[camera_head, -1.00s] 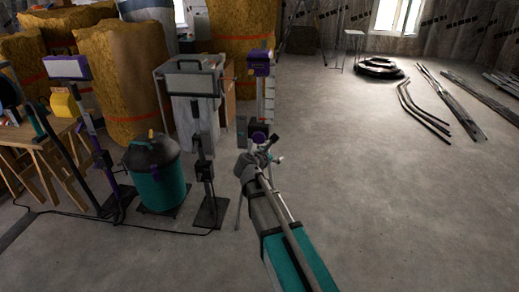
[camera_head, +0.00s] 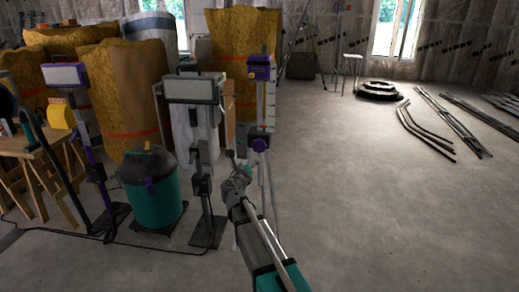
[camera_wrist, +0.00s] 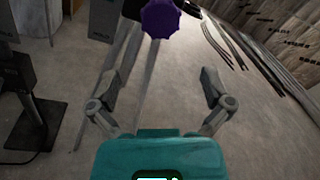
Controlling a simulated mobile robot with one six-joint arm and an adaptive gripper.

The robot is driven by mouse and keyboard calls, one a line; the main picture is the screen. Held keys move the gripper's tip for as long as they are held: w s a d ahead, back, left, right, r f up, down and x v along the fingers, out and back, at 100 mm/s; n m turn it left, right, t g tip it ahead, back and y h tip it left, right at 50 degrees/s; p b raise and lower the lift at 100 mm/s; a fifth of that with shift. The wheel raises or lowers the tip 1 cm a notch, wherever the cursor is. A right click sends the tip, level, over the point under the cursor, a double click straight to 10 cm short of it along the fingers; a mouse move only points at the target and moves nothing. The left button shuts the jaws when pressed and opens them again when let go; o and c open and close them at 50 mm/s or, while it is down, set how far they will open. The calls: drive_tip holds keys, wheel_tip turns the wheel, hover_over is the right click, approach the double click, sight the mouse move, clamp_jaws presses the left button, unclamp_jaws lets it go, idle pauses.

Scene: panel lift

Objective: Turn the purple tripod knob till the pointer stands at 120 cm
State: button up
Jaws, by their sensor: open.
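The purple knob (camera_head: 260,144) sits on the tripod, below its upright scale (camera_head: 269,100) with red marks. A purple head (camera_head: 260,68) tops the scale. The pointer's reading is too small to tell. My gripper (camera_head: 240,163) is open and empty, a little below and left of the knob in the head view. In the wrist view the lobed knob (camera_wrist: 161,18) is at the top edge, beyond and between the spread fingers of the gripper (camera_wrist: 159,78). The fingers are apart from it.
Left of the tripod stand a work lamp (camera_head: 195,90) on a dark base, a teal vacuum (camera_head: 152,190) and another lamp stand (camera_head: 67,76). A cable (camera_head: 150,247) runs along the floor. The floor (camera_head: 380,210) to the right is clear, with pipes (camera_head: 425,131) farther back.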

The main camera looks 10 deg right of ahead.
sight(258, 146)
drive_tip(key=shift+w, duration=0.1)
drive_tip(key=x, duration=1.3)
drive_tip(key=shift+w+d, duration=0.2)
drive_tip(key=shift+w, duration=0.1)
drive_tip(key=c, duration=0.8)
drive_tip(key=shift+d, duration=0.25)
drive_tip(key=shift+c, duration=0.5)
drive_tip(key=shift+a, duration=0.15)
drive_tip(key=shift+m, duration=0.5)
